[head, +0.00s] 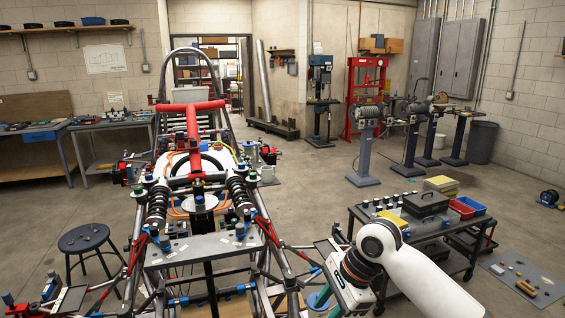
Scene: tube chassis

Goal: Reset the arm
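My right arm (418,272) comes in from the lower right. My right gripper (338,284) is at this end, beside the right front of the tube chassis (203,249). Its fingers are not clear against the metal parts behind, so I cannot tell whether it is open or shut, or whether it touches anything. My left arm and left gripper are not in view.
A dark cart (455,262) with small parts, a black case and red and blue bins (467,207) stands close behind my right arm. A round stool (84,238) is left of the chassis. A grey mat (522,280) with parts lies right.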

